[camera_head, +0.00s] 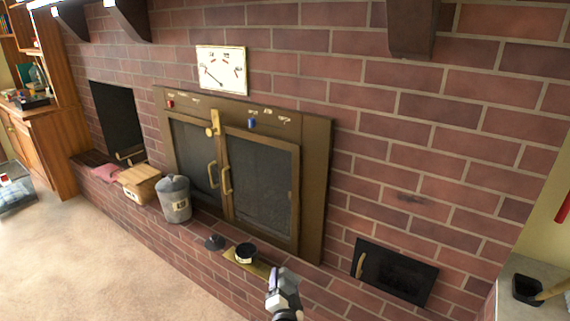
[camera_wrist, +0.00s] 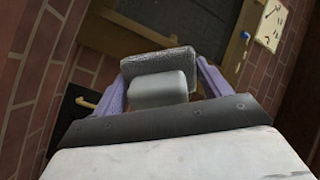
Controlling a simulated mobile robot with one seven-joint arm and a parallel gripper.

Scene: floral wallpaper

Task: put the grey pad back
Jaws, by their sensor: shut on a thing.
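My gripper (camera_head: 277,274) is low at the bottom of the head view, in front of the brick ledge. In the wrist view, my gripper (camera_wrist: 160,80) has its two purple fingers on either side of the grey pad (camera_wrist: 158,92), shut on it. The pad has a smooth light grey block and a darker, rough, flat layer (camera_wrist: 158,62) beyond it. The pad cannot be made out clearly in the head view.
On the brick ledge are a grey lidded bin (camera_head: 174,200), a cardboard box (camera_head: 139,184), a dark round tin (camera_head: 245,253) on a yellowish board and a small black item (camera_head: 214,242). Fireplace doors (camera_head: 261,180) stand behind. A black hatch (camera_head: 394,272) is right; carpet (camera_head: 90,265) is clear.

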